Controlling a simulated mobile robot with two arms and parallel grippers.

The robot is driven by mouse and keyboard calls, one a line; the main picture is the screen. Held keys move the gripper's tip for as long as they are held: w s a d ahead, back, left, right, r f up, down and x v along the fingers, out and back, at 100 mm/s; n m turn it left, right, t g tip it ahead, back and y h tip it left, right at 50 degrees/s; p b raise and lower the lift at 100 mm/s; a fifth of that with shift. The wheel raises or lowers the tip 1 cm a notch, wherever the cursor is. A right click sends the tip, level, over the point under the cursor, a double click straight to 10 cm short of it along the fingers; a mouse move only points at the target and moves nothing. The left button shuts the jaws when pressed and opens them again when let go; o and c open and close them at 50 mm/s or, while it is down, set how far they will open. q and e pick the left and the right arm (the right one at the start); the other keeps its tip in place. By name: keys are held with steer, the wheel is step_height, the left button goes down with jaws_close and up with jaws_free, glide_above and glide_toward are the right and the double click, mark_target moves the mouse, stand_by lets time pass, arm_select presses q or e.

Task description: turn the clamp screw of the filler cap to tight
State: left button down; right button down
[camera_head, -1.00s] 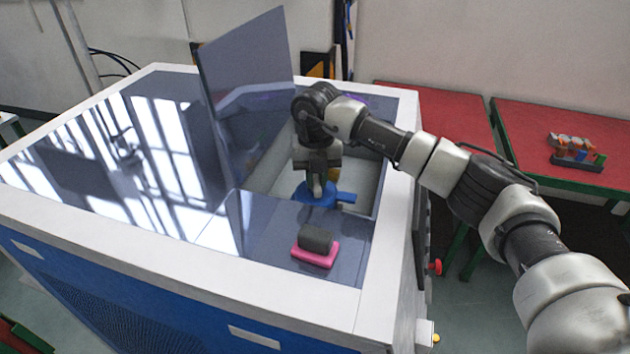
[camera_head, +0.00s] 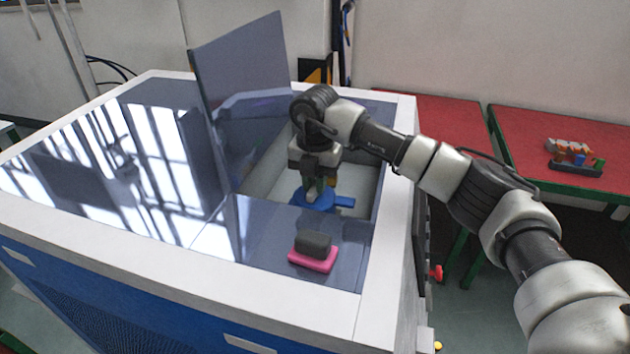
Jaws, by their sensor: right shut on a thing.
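The blue filler cap (camera_head: 312,203) sits inside the open hatch in the top of the generator, with a blue tab sticking out to its right. My right gripper (camera_head: 316,188) points down onto the top of the cap. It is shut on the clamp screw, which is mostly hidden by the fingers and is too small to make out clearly. My left gripper is not in view.
The dark hatch lid (camera_head: 243,95) stands open left of my right arm. A pink and dark grey block (camera_head: 313,251) lies on the generator top in front of the hatch. Red tables (camera_head: 560,130) stand at the right, one with a small tool rack (camera_head: 574,158).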

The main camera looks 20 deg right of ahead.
mark_target(315, 184)
steer(key=shift+r, duration=0.1)
steer(key=c, duration=1.1)
jaws_free()
steer(key=shift+r+b, duration=1.35)
steer(key=shift+r, duration=4.05)
